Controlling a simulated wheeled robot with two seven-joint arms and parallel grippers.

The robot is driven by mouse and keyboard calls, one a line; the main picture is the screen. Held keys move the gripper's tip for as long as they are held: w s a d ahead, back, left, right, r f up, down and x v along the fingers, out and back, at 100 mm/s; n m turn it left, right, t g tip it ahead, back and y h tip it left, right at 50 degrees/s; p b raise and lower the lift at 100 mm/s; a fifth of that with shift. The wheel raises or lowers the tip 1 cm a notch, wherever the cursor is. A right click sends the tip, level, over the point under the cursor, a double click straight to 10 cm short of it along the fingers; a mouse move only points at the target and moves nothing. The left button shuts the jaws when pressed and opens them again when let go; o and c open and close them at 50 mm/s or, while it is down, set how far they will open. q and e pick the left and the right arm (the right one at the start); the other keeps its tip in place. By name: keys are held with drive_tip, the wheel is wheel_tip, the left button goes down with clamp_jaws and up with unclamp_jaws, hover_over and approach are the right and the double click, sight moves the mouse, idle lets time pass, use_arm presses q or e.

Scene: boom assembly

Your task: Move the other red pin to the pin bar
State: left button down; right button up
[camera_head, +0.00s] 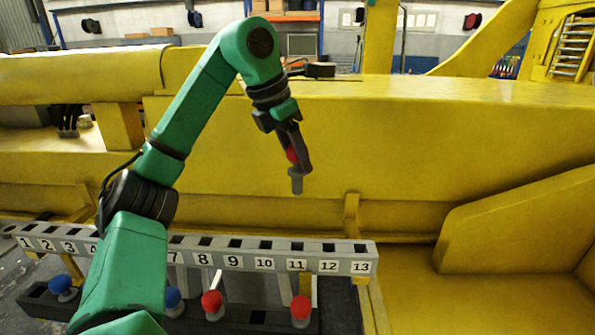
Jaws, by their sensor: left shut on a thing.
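My left gripper (298,172) is shut on a red pin (292,155). Its grey shank points down between and below the fingers, in the air in front of the yellow boom. A grey bar numbered 1 to 13 (345,250), which looks like the pin bar, runs across below it with square holes along its top. The held pin is well above the bar and apart from it, roughly over the 11 to 12 end. My left arm hides the numbers around 5 and 6. My right gripper is out of view.
A dark rack (238,321) in front of the bar holds two red pins (212,302) (300,309) and blue pins (62,284) (173,299). An empty square hole shows between the red ones. The yellow boom (420,130) fills the space behind.

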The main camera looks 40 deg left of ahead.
use_arm(q)
drive_tip(key=shift+r, duration=0.35)
drive_tip(key=shift+w+a+f, duration=0.1)
drive_tip(key=shift+f, duration=0.05)
wheel_tip(320, 180, up, 3)
drive_tip(key=p, duration=0.3)
wheel_tip(320, 180, up, 2)
drive_tip(key=shift+r+p, duration=0.1)
drive_tip(key=shift+p, duration=0.9)
drive_tip(key=shift+r, duration=1.2)
drive_tip(key=shift+f, duration=0.1)
